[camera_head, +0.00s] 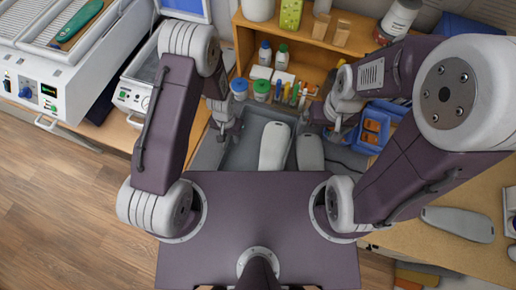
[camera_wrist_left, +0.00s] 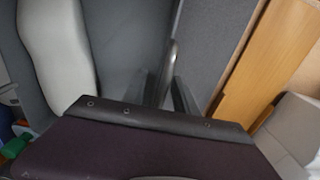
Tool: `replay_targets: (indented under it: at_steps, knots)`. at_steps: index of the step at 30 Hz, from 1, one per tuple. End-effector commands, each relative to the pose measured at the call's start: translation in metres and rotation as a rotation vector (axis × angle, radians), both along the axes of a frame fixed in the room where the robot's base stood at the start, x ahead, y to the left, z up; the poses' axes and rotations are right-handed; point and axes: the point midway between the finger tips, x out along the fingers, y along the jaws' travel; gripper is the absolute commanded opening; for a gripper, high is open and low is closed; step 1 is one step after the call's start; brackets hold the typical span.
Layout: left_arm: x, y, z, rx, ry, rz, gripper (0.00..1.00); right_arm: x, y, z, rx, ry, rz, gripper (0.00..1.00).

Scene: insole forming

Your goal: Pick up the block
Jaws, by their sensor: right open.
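A white foot-shaped block (camera_head: 274,146) lies in the grey tray (camera_head: 244,150) in the head view. A darker grey foot-shaped piece (camera_head: 310,153) lies just right of it. I cannot tell which one the task means. My left gripper (camera_head: 222,127) is at the tray's left side, apart from the white block; its jaw gap is unclear. The left wrist view shows the white block (camera_wrist_left: 58,50) at left and the left fingers (camera_wrist_left: 172,88) near the middle, by the tray's wall. My right gripper (camera_head: 326,124) is open, above and right of the grey piece, holding nothing visible.
Behind the tray are small bottles (camera_head: 265,54), jars (camera_head: 240,86) and pens. A blue bin (camera_head: 380,124) with orange items stands right. Wooden blocks (camera_head: 342,33) sit on the shelf. A white machine (camera_head: 50,80) stands left. Another grey insole-like piece (camera_head: 458,223) lies on the right bench.

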Motion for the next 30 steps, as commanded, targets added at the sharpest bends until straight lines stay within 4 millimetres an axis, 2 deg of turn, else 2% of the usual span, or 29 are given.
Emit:
replay_targets:
  at_steps: [5, 6, 9, 10, 30]
  knots:
    - [0.0004, 0.0000, -0.0011, 0.000, -0.001, 0.000, 0.34, -0.0001, 0.0000, -0.0004, 0.000, 0.000, 0.000, 1.00]
    - [0.0004, 0.0000, -0.0010, 0.000, -0.001, 0.000, 0.32, -0.0001, 0.0000, -0.0004, 0.000, 0.000, 0.000, 1.00]
    - [0.0003, 0.0000, -0.0009, 0.000, -0.001, 0.000, 0.04, -0.0001, 0.0000, -0.0004, 0.000, 0.000, 0.000, 1.00]
    - [0.0003, 0.0000, -0.0009, 0.000, -0.001, 0.000, 0.00, -0.0001, 0.0000, -0.0004, 0.000, 0.000, 0.000, 1.00]
    - [0.0005, -0.0001, -0.0005, 0.000, -0.001, 0.000, 0.00, -0.0001, 0.0000, -0.0003, 0.000, 0.000, 0.000, 1.00]
